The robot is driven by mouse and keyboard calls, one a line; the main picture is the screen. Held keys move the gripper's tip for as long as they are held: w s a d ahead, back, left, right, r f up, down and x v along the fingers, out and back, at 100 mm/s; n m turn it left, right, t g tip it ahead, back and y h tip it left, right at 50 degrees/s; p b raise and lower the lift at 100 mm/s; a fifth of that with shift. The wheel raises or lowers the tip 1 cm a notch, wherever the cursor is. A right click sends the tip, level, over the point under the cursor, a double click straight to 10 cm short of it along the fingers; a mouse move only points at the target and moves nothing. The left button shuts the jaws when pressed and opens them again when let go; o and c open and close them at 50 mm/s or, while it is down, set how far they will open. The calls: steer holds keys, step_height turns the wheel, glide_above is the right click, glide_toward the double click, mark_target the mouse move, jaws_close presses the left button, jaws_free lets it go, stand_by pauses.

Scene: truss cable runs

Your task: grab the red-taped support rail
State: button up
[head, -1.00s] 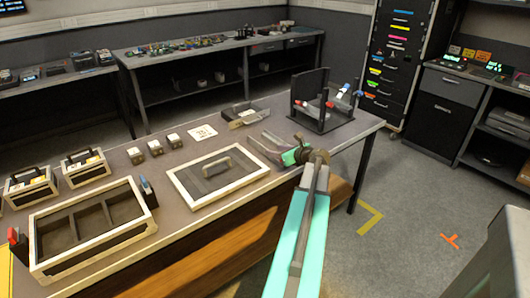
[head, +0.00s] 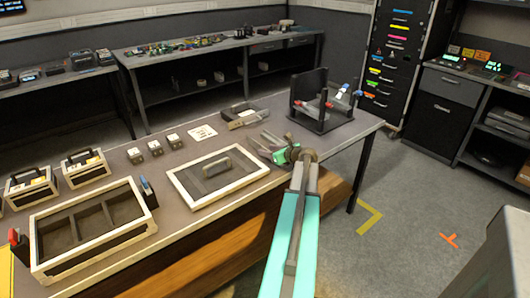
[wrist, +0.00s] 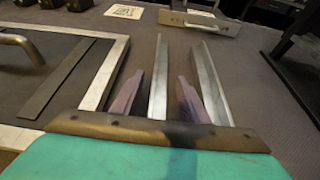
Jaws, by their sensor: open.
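A black stand (head: 308,85) at the back right of the near table holds slim pieces with red and blue parts. One red part (head: 329,105) sits low on it; I cannot tell whether it is tape on a rail. My gripper (head: 259,141) is open, in front of and to the left of the stand, apart from it. In the wrist view my gripper (wrist: 158,76) shows purplish finger faces beside long grey metal strips. Nothing red shows between them. The stand's dark edge shows at the wrist view's right (wrist: 291,72).
A light-framed panel with a handle (head: 176,186) lies left of my gripper. A grey, handled box (head: 242,116) is behind it. Small blocks and a white card (head: 202,132) lie further left. An open divided crate (head: 68,264) stands at the front left.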

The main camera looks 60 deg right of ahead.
stand_by(0.5)
jaws_close()
steer(key=shift+r, duration=0.75)
step_height(320, 180, up, 2)
steer(key=s+a, duration=0.2)
steer(key=s, duration=0.2)
steer(key=s+a+r+b, duration=0.1)
steer(key=s+a, duration=0.2)
steer(key=s, duration=0.1)
steer(key=s+a, duration=0.3)
steer(key=shift+s+a+r, duration=0.15)
steer(key=shift+s, duration=0.25)
steer(key=shift+s+a+r, duration=0.1)
steer(key=shift+s+a, duration=0.3)
steer(key=shift+s, duration=0.25)
